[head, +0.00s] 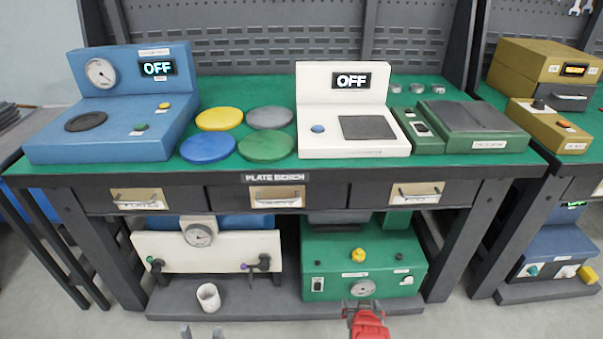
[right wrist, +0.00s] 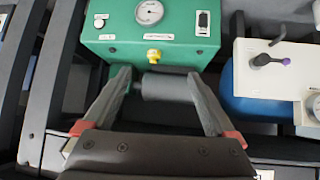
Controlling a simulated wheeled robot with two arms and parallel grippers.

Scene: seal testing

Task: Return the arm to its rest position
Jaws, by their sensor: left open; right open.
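My left gripper (head: 200,331) shows only as two grey fingertips at the bottom edge of the head view. They are spread apart with nothing between them. My right gripper (head: 363,304), with red parts, is low in front of the green machine (head: 318,262) under the bench. In the right wrist view, its two fingers (right wrist: 158,76) are spread wide. A dark grey cylinder (right wrist: 168,88) by the green machine appears between them in that view, but I see no grip on it. The rest of both arms is mostly out of the head view.
The plate bench (head: 278,178) carries a blue device (head: 110,135), a white device (head: 355,145), a green device (head: 470,118) and several coloured discs (head: 208,147). A white panel unit (head: 205,252) and a white cup (head: 208,297) stand on the lower shelf. Floor in front is clear.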

